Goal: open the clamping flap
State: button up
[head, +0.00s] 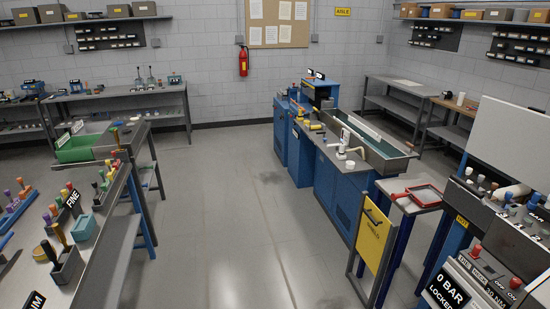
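I cannot make out a clamping flap for certain in the head view. A yellow panel (375,233) with a dark handle and small lettering stands upright at the end of a blue-legged stand at the right. A large grey-white panel (508,133) stands tilted above the machine at the right edge. My gripper is not in view.
A red-rimmed tray (424,195) lies on the stand. A console (470,285) with a "0 BAR LOCKED" sign fills the lower right. Blue cabinets (330,190) with a long trough stand at centre right. Left benches (110,230) hold coloured handles. The middle floor (225,210) is clear.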

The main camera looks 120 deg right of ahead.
aim_at(463, 198)
jog(key=z, duration=5.55)
jog(key=k, duration=0.15)
jog(key=u, duration=1.2)
